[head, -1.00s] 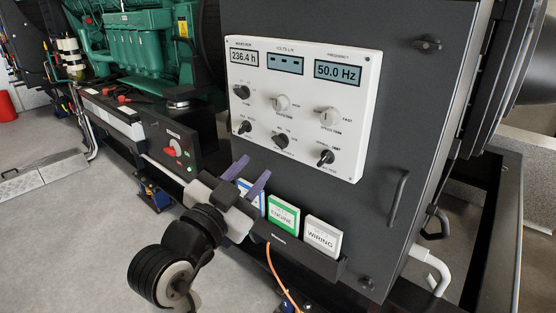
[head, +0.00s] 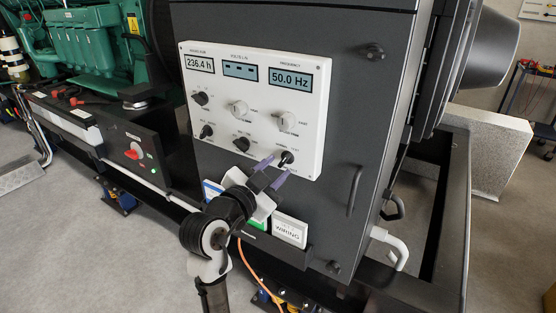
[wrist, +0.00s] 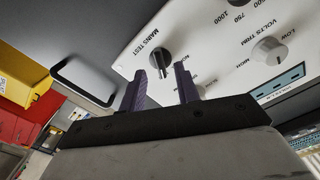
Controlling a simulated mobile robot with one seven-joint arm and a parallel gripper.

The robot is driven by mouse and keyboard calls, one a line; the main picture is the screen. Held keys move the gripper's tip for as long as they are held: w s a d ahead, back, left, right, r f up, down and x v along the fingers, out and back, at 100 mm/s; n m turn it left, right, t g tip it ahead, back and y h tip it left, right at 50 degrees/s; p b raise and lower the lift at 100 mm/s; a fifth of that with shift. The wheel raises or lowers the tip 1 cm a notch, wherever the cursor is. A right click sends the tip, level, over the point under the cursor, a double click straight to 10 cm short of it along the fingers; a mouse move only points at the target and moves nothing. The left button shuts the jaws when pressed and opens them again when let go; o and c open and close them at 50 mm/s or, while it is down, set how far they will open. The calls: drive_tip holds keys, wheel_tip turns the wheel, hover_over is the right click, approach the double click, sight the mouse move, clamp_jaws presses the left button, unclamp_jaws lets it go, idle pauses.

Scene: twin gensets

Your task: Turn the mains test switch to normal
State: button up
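The mains test switch (head: 286,158) is a black knob at the lower right of the white control panel (head: 311,129). In the wrist view the black knob (wrist: 160,56) shows beside its upside-down MAINS TEST lettering. A pale mark on the knob faces my fingers; its exact setting is too small to read. My gripper (head: 272,171) is open and empty, its purple fingers just below and left of the switch in the head view. In the wrist view my gripper (wrist: 160,70) has the knob ahead of the gap between its fingertips, apparently untouched.
Other knobs sit close by, including a grey volts trim knob (wrist: 269,50) and a black knob (head: 242,144) left of the switch. Below are document holders, one marked WIRING (head: 290,231). A door handle (head: 354,191) stands out at right.

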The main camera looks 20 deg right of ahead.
drive_tip(key=shift+x, duration=1.05)
clamp_jaws()
drive_tip(key=n+p, duration=0.3)
drive_tip(key=n, duration=0.3)
drive_tip(key=shift+r+n, duration=0.15)
drive_tip(key=shift+n, duration=0.15)
drive_tip(key=n+p, duration=0.3)
drive_tip(key=n, duration=0.2)
drive_tip(key=shift+a, duration=0.1)
drive_tip(key=shift+n, duration=0.3)
